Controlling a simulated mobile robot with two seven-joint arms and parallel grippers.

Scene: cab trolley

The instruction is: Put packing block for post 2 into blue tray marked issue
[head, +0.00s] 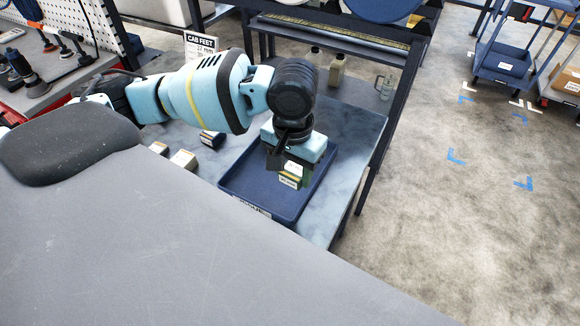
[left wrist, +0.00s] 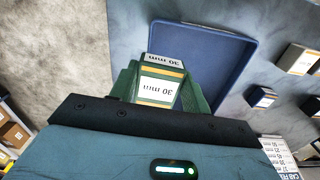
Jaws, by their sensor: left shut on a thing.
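My left gripper (head: 290,170) points down over the blue tray (head: 234,180) and is shut on a packing block (head: 289,182). In the left wrist view the block (left wrist: 160,90) sits between the green fingers (left wrist: 160,92). It has white labels reading 30 mm and an orange stripe. The tray (left wrist: 215,40) lies beyond and below it there. The block is within the tray's outline in the head view; I cannot tell whether it touches the floor. My right gripper is not in view.
Several other blocks (head: 184,159) lie on the table left of the tray, near a CAB FEET sign (head: 200,45). Bottles (head: 337,70) and a clear jar (head: 385,86) stand behind. Bare table (head: 345,120) shows right of the tray. A blue trolley (head: 503,62) stands at the far right.

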